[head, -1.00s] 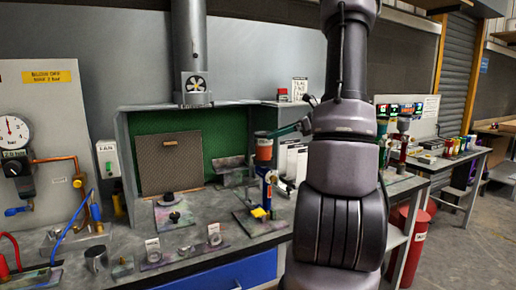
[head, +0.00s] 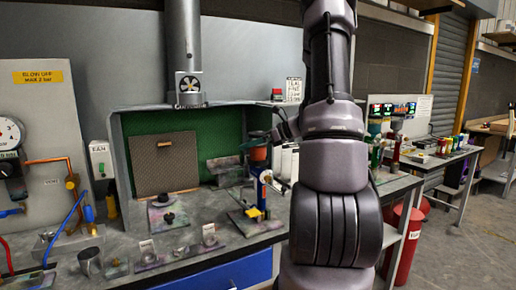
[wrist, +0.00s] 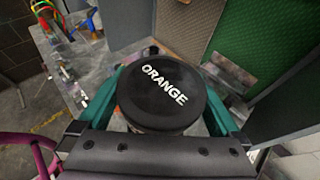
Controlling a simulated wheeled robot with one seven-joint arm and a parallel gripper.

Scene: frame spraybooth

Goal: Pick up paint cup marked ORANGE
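The paint cup (wrist: 162,92) has a round black lid marked ORANGE in white letters and fills the middle of the wrist view. In the head view the orange-red cup (head: 256,155) sits upright on top of a blue stand (head: 262,184) at the front of the booth. My gripper (wrist: 164,72) has teal fingers, one on each side of the cup, close to its lid. In the head view my gripper (head: 258,142) is at the cup's upper part. The lid hides the inner finger faces, so I cannot tell whether they press on it.
The booth's green back wall (head: 225,135) and a brown filter panel (head: 165,163) stand behind. A grey plate (head: 228,168) is close beside the cup. The bench (head: 200,220) holds several small items.

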